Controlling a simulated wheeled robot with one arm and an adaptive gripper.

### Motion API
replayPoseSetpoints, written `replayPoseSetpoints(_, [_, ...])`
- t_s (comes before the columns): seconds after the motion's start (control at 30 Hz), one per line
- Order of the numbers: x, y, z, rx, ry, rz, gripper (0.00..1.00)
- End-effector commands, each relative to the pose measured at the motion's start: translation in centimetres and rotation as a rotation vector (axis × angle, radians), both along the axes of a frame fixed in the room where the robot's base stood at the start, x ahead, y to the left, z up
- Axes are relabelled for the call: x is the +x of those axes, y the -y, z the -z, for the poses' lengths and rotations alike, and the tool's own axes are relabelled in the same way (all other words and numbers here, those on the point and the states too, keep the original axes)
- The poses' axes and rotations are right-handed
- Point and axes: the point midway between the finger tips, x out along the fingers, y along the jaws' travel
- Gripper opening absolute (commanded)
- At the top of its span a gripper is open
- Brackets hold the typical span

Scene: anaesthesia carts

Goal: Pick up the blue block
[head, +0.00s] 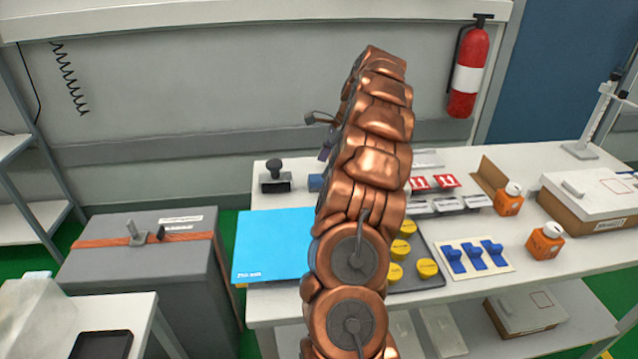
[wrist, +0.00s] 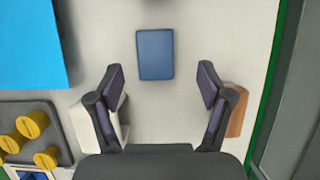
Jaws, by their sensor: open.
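The blue block (wrist: 155,54) lies flat on the white table in the wrist view, a dark blue rectangle just beyond the fingertips and roughly centred between them. My gripper (wrist: 161,80) is open and empty, with its fingers on either side below the block in the picture, not touching it. In the head view a small blue piece, likely the same block (head: 316,183), shows at the left edge of my copper arm, partly hidden by it. My gripper is mostly hidden behind the arm there.
A bright blue sheet (head: 268,248) and a black-knobbed stamp (head: 274,180) lie left of my arm. Yellow caps (head: 427,268), blue clips (head: 476,257) and orange bottles (head: 545,241) stand to the right. A white item (wrist: 80,128) and a brown item (wrist: 238,112) lie near the fingers.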

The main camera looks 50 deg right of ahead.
Motion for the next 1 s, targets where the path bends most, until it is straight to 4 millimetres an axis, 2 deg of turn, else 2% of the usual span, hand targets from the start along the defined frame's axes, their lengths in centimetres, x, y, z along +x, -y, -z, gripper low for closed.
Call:
replayPoseSetpoints(0.47, [0.7, -1.8, 4.1, 0.003, -0.004, -0.002, 0.79])
replayPoseSetpoints(0.73, [0.9, -1.9, 4.4, 0.001, -0.001, -0.001, 0.79])
replayPoseSetpoints(1.0, [0.9, -1.9, 4.3, 0.001, -0.001, -0.002, 0.52])
